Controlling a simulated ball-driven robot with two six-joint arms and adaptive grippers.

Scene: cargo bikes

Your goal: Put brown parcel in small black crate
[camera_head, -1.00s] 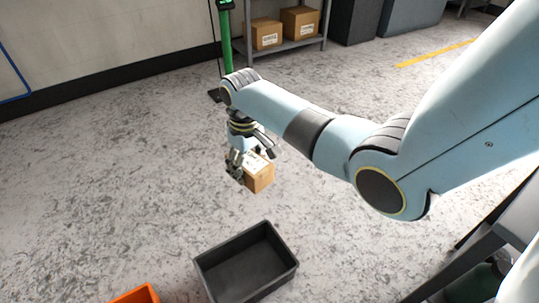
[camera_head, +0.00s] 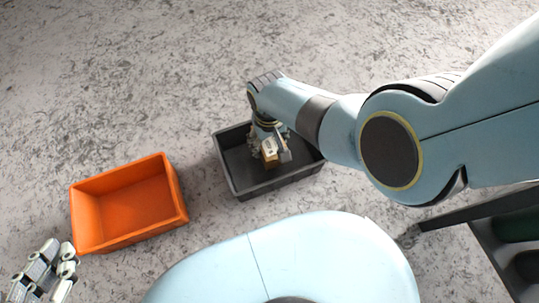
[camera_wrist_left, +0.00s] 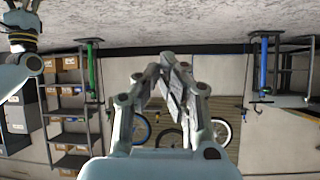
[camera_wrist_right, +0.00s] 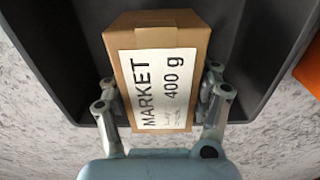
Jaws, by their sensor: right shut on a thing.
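The brown parcel (camera_head: 268,158) is a small cardboard box with a white label. My right gripper (camera_head: 266,145) is shut on it and points down over the small black crate (camera_head: 236,179). In the head view the parcel lies within the crate's outline; I cannot tell whether it touches the floor of the crate. In the right wrist view the parcel (camera_wrist_right: 190,38) sits between the fingers (camera_wrist_right: 160,95), its label reading "MARKET 400 g", with the dark crate (camera_wrist_right: 260,45) around it. My left gripper (camera_head: 52,270) is empty, its fingertips together in the left wrist view (camera_wrist_left: 168,65).
An orange crate (camera_head: 88,218) stands left of the black crate, with a gap of floor between them. A dark metal frame (camera_head: 480,235) is at the lower right. The speckled floor (camera_head: 120,80) beyond the crates is clear. The left wrist view shows shelves (camera_wrist_left: 68,110) and bikes (camera_wrist_left: 170,137).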

